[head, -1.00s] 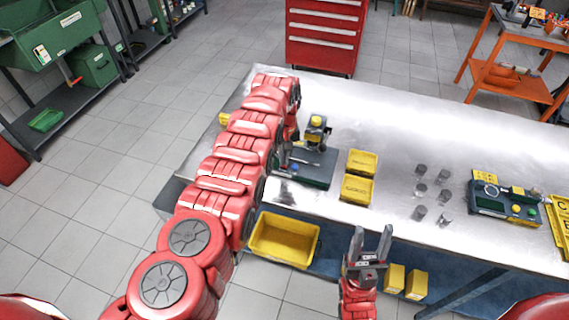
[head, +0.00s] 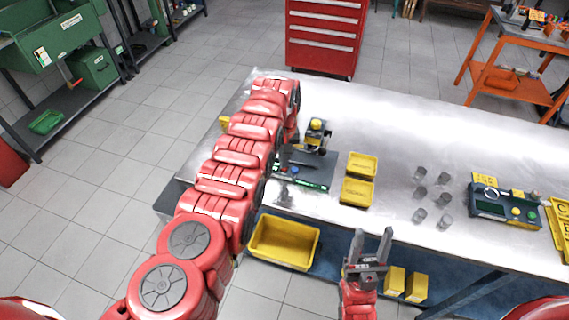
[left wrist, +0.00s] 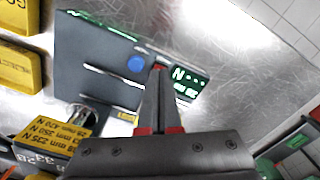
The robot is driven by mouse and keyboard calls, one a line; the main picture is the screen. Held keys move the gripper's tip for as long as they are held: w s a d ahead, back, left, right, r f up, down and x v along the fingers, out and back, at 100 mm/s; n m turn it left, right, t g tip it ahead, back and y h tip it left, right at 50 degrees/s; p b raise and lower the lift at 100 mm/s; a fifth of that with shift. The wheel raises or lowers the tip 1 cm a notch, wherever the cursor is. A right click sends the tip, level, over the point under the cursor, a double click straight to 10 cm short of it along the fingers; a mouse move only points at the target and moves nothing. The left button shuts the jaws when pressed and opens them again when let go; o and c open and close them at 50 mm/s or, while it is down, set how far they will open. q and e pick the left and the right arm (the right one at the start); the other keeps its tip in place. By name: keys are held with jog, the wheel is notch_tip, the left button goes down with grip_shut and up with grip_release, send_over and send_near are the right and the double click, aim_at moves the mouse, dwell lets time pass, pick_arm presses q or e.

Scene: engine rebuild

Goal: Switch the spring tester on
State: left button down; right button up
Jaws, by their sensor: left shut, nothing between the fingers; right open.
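The spring tester (head: 318,165) stands at the left end of the steel bench, a dark base with a column and yellow top. In the left wrist view its base (left wrist: 85,45) carries a round blue button (left wrist: 137,64) and a small display (left wrist: 188,82) with lit green-white marks and an "N". My left gripper (left wrist: 160,70) is shut and empty, its tips over the base between button and display; contact cannot be told. In the head view it is largely hidden by my left arm. My right gripper (head: 371,236) is open and empty in front of the bench edge.
Two yellow bins (head: 357,191) stand right of the tester. Several small grey cylinders (head: 419,194) and a teal device with knob and buttons (head: 503,205) stand further right. A yellow tray (head: 284,241) sits below the front edge. The bench's back middle is clear.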

pick_arm(q)
notch_tip(320, 180, up, 3)
jog(key=shift+r+p, duration=0.1)
jog(key=shift+p, duration=0.95)
jog(key=shift+r+p, duration=1.05)
jog(key=shift+r, duration=0.35)
jog(key=shift+s, duration=0.1)
jog(key=shift+f, duration=0.1)
